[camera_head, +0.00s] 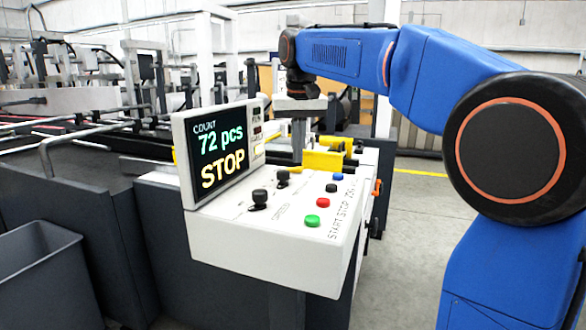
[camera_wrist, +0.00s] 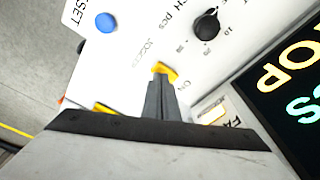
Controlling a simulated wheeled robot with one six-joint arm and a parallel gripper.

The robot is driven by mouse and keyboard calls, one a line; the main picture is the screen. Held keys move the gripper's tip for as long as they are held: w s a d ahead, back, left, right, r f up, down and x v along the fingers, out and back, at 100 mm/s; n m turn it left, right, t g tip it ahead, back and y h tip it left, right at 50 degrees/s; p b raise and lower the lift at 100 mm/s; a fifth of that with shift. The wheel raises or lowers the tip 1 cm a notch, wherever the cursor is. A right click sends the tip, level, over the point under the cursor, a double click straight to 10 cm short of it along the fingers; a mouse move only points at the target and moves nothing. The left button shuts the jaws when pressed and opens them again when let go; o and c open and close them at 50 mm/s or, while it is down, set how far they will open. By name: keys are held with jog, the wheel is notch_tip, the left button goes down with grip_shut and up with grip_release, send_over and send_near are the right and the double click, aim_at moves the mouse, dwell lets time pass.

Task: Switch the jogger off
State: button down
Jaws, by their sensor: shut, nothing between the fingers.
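The white control panel (camera_head: 270,245) carries the controls, and a label reading JOGGER with ON beside it shows on it in the wrist view. A yellow piece (camera_wrist: 165,71) beside that label, which looks like the jogger switch, shows at my fingertips. A yellow piece (camera_head: 322,160) also shows by my gripper in the head view. My gripper (camera_head: 298,158) points down at the panel's far part. Its fingers (camera_wrist: 160,82) are shut and empty. They hide part of the switch; I cannot tell its position or whether they touch it.
The screen (camera_head: 222,150) reads COUNT 72 pcs STOP. Black knobs (camera_head: 259,198) and green (camera_head: 312,220), red (camera_head: 323,202), black (camera_head: 331,188) and blue (camera_head: 337,177) buttons sit close by. A grey bin (camera_head: 45,280) stands at left. Open floor lies to the right.

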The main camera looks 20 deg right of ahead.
aim_at(298, 168)
jog(key=shift+f, duration=0.8)
dwell(0.4)
jog(key=shift+r, duration=0.15)
notch_tip(298, 168, up, 7)
dwell(1.0)
jog(key=shift+s, duration=0.1)
